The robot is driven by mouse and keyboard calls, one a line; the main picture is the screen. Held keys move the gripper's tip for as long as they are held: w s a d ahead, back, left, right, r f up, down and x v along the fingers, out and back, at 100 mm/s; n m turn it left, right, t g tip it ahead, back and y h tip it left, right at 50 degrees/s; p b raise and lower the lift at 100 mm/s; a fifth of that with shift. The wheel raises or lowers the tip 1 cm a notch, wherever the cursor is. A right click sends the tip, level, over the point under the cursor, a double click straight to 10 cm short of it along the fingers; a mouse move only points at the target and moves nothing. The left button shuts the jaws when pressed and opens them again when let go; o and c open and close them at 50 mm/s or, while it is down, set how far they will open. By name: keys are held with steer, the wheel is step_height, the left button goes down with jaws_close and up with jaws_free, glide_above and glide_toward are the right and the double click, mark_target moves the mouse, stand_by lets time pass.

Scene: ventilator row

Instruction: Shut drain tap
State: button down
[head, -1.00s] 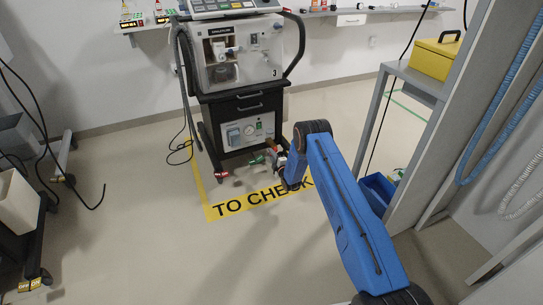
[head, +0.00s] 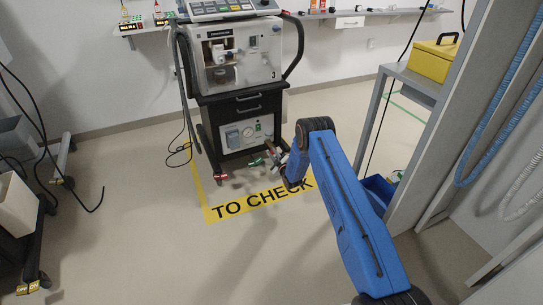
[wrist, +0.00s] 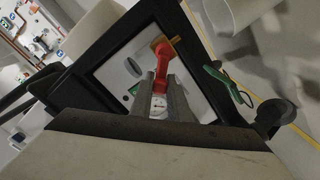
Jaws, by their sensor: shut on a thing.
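The drain tap's red lever (wrist: 164,58) shows in the wrist view in front of the ventilator's pale lower panel. A brass-coloured piece (wrist: 160,42) is near its upper end. My gripper (wrist: 161,92) is shut on the red lever, with one grey finger on each side. In the head view my gripper (head: 275,153) is low at the front right of the ventilator cart (head: 243,105). The tap is too small there to make out clearly. The fingers hide the lever's lower end in the wrist view.
A green-handled part (head: 256,162) is close to the left of my gripper; a green loop (wrist: 228,82) shows in the wrist view. Yellow floor marking (head: 262,200) lies in front. A grey shelf unit with a yellow box (head: 434,58) stands right; open floor is left.

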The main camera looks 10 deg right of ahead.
steer(key=shift+w+d+r+m, duration=0.2)
steer(key=shift+d+m, duration=0.3)
steer(key=shift+m, duration=1)
steer(key=shift+w+d+r+m, duration=0.15)
steer(key=shift+d+m, duration=0.3)
steer(key=shift+m, duration=1.05)
steer(key=shift+w+d+r+m, duration=0.1)
steer(key=shift+d+r+m, duration=0.3)
steer(key=shift+m, duration=1.1)
steer(key=shift+d+f, duration=0.15)
steer(key=c, duration=1.7)
jaws_free()
steer(key=v, duration=1.7)
steer(key=shift+s, duration=0.25)
